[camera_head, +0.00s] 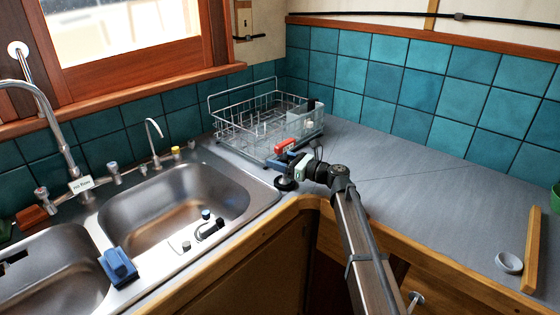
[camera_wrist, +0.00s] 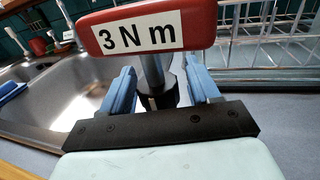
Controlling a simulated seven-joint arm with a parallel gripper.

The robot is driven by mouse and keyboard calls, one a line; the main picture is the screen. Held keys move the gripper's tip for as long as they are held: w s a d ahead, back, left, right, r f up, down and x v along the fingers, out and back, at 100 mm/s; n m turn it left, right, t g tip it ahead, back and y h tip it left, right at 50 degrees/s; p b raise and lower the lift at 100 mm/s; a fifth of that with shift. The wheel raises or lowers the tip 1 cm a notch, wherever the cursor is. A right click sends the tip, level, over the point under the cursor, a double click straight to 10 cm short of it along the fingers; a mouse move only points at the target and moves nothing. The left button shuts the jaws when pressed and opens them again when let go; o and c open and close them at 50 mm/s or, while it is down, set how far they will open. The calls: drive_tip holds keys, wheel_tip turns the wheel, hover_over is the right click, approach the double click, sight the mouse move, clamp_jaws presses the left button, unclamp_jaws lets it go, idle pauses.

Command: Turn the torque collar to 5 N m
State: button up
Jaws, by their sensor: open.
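A tool with a red handle (camera_wrist: 147,28) stands in front of my gripper in the wrist view. A white label on the handle reads "3 N m". A metal shaft (camera_wrist: 152,72) runs down from the handle to a dark collar (camera_wrist: 168,96), whose lower part is hidden behind my gripper's body. My gripper (camera_wrist: 160,82) is open, with one blue finger on each side of the shaft and collar. A gap shows on both sides. In the head view the red handle (camera_head: 286,146) shows just above my gripper (camera_head: 282,163), at the counter corner by the sink.
A wire dish rack (camera_head: 262,118) stands just behind the tool. The steel sink (camera_head: 170,205) is to the left, with a blue sponge-like block (camera_head: 118,266) on its divider. The grey counter (camera_head: 410,185) to the right is mostly clear, with a small white bowl (camera_head: 509,263) far right.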

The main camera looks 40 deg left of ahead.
drive_tip(key=c, duration=1)
drive_tip(key=shift+g, duration=0.3)
drive_tip(key=shift+n+g+h, duration=0.5)
drive_tip(key=shift+n+g, duration=0.5)
drive_tip(key=shift+g, duration=0.2)
drive_tip(key=n+g+h, duration=0.2)
drive_tip(key=g, duration=0.1)
drive_tip(key=shift+s+n+g, duration=0.15)
drive_tip(key=shift+n+g, duration=0.15)
drive_tip(key=n+g+h, duration=0.3)
drive_tip(key=shift+s+d+g+h, duration=0.2)
drive_tip(key=shift+s+g+h, duration=0.05)
drive_tip(key=shift+g+h, duration=0.05)
drive_tip(key=shift+s+d+n+g+h, duration=0.1)
drive_tip(key=shift+d+n+g+h, duration=0.05)
drive_tip(key=shift+n+g+h, duration=0.4)
drive_tip(key=shift+s+d+n+g+h, duration=0.1)
drive_tip(key=shift+n+g+h, duration=0.25)
drive_tip(key=shift+n+h, duration=0.4)
drive_tip(key=shift+h, duration=0.3)
